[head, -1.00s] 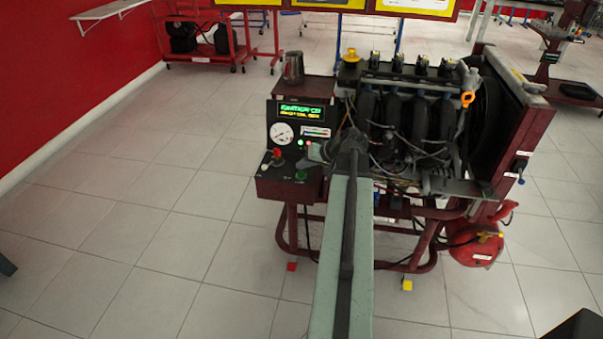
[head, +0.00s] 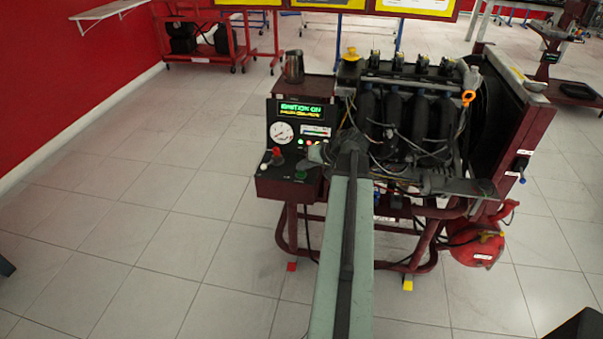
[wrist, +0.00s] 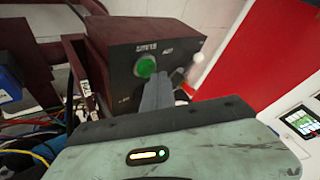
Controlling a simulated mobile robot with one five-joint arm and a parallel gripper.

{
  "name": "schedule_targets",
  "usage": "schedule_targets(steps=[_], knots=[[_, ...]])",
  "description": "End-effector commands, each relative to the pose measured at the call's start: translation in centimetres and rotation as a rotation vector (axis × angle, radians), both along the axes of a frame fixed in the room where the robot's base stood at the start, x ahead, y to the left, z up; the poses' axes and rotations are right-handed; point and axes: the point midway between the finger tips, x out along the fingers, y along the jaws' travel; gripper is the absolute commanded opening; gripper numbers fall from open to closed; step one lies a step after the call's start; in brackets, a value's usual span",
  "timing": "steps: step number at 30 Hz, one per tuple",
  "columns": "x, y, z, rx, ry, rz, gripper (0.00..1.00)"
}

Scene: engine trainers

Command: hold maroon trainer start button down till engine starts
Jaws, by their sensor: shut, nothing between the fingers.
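The maroon trainer (head: 285,188) stands ahead with its engine (head: 405,120) on the right and a control panel on the left. The lit display (head: 301,109) reads "IGNITION ON". The green start button (head: 301,175) is on the lower control box, and it also shows in the wrist view (wrist: 145,67). My gripper (head: 318,153) is shut and empty beside the panel. In the wrist view its closed fingertips (wrist: 158,80) lie just beside the green button, overlapping its edge. I cannot tell if they touch it. A red knob (head: 277,153) sits left of the button.
A metal jug (head: 293,66) stands on the trainer's top shelf. Loose wires (wrist: 35,150) lie near my gripper.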

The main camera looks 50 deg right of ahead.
Motion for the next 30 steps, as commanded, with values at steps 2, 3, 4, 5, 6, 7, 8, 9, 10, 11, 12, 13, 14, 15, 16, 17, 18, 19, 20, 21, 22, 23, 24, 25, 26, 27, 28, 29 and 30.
schedule_targets(steps=[2,3,4,5,6,7,8,9,10,11,12,13,14,15,16,17,18,19,20,21,22,23,24,25,26,27,28,29,30], knots=[[0.0,0.0,0.0,0.0,0.0,0.0,0.0],[0.0,0.0,0.0,0.0,0.0,0.0,0.0],[0.0,0.0,0.0,0.0,0.0,0.0,0.0],[0.0,0.0,0.0,0.0,0.0,0.0,0.0],[0.0,0.0,-0.1,0.0,0.0,0.0,0.0],[0.0,0.0,-0.1,0.0,0.0,0.0,0.0],[0.0,0.0,-0.1,0.0,0.0,0.0,0.0],[0.0,0.0,-0.2,0.0,0.0,0.0,0.0],[0.0,0.0,-0.2,0.0,0.0,0.0,0.0],[0.0,0.0,-0.3,0.0,0.0,0.0,0.0],[0.0,0.0,-0.3,0.0,0.0,0.0,0.0],[0.0,0.0,-0.4,0.0,0.0,0.0,0.0],[0.0,0.0,-0.4,0.0,0.0,0.0,0.0],[0.0,0.0,-0.4,0.0,0.0,0.0,0.0],[0.0,0.0,-0.5,0.0,0.0,0.0,0.0],[0.0,0.0,-0.5,0.0,0.0,0.0,0.0],[0.0,0.0,-0.6,0.0,0.0,0.0,0.0],[0.0,0.0,-0.6,0.0,0.0,0.0,0.0],[0.0,0.0,-0.6,0.0,0.0,0.0,0.0],[0.0,0.0,-0.7,0.0,0.0,0.0,0.0],[0.0,0.0,-0.7,0.0,0.0,0.0,0.0],[0.0,0.0,-0.8,0.0,0.0,0.0,0.0],[0.0,0.0,-0.8,0.0,0.0,0.0,0.0],[0.0,0.0,-0.8,0.0,0.0,0.0,0.0],[0.0,0.0,-0.9,0.0,0.0,0.0,0.0],[0.0,0.0,-0.9,0.0,0.0,0.0,0.0],[0.0,0.0,-1.0,0.0,0.0,0.0,0.0],[0.0,0.0,-1.0,0.0,0.0,0.0,0.0],[0.0,0.0,-1.1,0.0,0.0,0.0,0.0]])
